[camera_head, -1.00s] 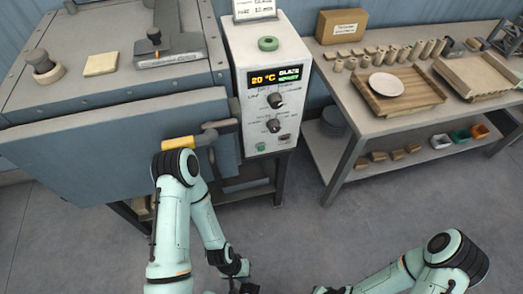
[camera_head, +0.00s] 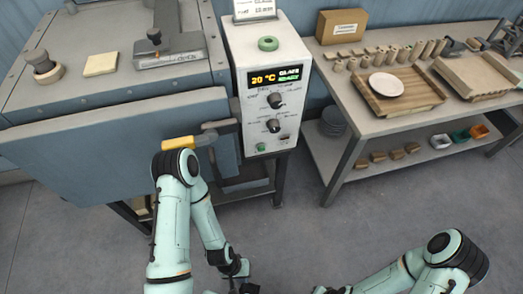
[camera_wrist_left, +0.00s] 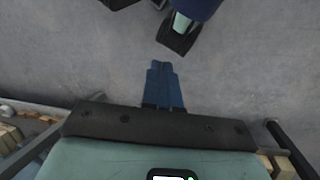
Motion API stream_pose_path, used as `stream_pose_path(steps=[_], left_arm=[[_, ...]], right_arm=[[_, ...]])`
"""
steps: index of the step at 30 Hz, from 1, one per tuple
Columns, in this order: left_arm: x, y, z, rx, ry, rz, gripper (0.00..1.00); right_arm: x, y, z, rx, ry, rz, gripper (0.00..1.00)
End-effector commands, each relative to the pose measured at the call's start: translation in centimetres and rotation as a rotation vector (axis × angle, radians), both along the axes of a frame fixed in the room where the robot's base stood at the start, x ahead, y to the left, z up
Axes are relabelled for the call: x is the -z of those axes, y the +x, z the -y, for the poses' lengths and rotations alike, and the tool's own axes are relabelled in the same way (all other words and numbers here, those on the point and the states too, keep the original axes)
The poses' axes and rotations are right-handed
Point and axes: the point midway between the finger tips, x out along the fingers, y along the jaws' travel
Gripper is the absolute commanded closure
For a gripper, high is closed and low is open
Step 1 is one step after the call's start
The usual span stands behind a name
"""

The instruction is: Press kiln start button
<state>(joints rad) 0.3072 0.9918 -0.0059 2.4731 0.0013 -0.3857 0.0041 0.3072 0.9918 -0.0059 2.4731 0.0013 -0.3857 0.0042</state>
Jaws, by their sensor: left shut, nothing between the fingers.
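The kiln control box (camera_head: 290,100) is a white upright panel with a lit display (camera_head: 275,77) reading 20 °C. Below the display are two dark knobs, the upper knob (camera_head: 275,101) and the lower knob (camera_head: 273,126). A small green button (camera_head: 262,148) sits at the panel's lower left. My left gripper (camera_head: 248,289) is at the bottom edge of the head view, well below the panel and apart from it. In the left wrist view its blue fingers (camera_wrist_left: 165,68) are together and empty above the floor. My right gripper's fingers cannot be made out.
The kiln (camera_head: 60,100) stands left of the panel, its blue-grey door (camera_head: 110,145) with a yellow handle (camera_head: 178,143) partly behind my left arm. A workbench (camera_head: 375,125) with trays and a white plate (camera_head: 386,84) stands right. Open floor lies between.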

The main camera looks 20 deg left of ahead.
Motion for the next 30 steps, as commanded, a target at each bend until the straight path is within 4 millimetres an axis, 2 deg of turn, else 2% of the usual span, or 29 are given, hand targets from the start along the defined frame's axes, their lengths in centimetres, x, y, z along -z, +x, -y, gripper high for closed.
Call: stream_pose_path(steps=[7,11,14,17,20,24,27,30], left_arm=[[0.1,0.1,0.0,-0.001,0.001,0.002,1.0],[0.8,1.5,-0.3,-0.007,0.012,0.052,1.0],[1.6,4.4,-0.8,-0.021,0.032,0.151,1.0],[1.7,8.9,-1.3,-0.039,0.056,0.296,1.0],[0.6,13.8,-1.7,-0.06,0.077,0.463,1.0],[-2.3,20.2,-2.0,-0.09,0.098,0.699,1.0],[-5.1,24.2,-2.1,-0.113,0.107,0.87,1.0],[-8.1,27.1,-2.0,-0.138,0.109,1.024,1.0]], right_arm=[[0.1,0.0,0.0,0.0,0.0,0.0,1.0],[1.4,-0.1,0.2,0.006,-0.006,0.008,1.0],[3.7,0.0,0.6,0.017,-0.017,0.027,1.0],[6.4,0.6,1.1,0.032,-0.034,0.06,1.0],[9.1,1.6,1.8,0.049,-0.052,0.1,1.0],[12.8,3.5,2.8,0.073,-0.079,0.156,1.0],[15.6,4.8,3.4,0.09,-0.099,0.195,1.0],[18.1,6.2,4.1,0.105,-0.117,0.231,1.0]])
